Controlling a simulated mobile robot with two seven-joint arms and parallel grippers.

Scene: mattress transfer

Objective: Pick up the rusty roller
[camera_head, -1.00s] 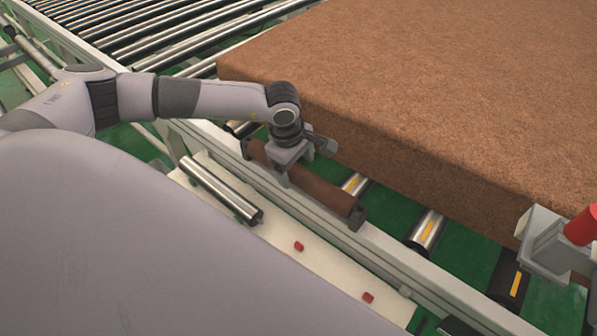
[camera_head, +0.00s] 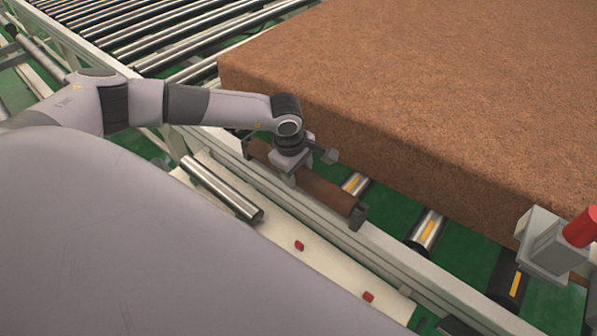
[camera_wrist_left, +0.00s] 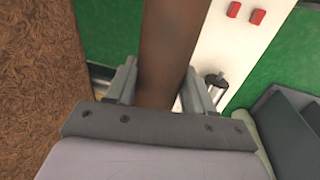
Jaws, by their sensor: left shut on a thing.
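The rusty roller (camera_head: 325,190) is a brown cylinder lying along the conveyor's near rail, between dark end brackets. In the left wrist view the rusty roller (camera_wrist_left: 168,50) runs between the two fingers. My left gripper (camera_head: 291,172) is over the roller's middle, shut on it from above. In the left wrist view my left gripper (camera_wrist_left: 163,88) has one finger on each side of the roller. The roller still sits at the bracket height. My right gripper is not in view.
A shiny metal roller (camera_head: 222,187) lies on a white shelf (camera_head: 330,262) with red buttons. A large brown mattress (camera_head: 430,100) rests on the conveyor behind. A grey fixture with a red cylinder (camera_head: 580,228) stands at right.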

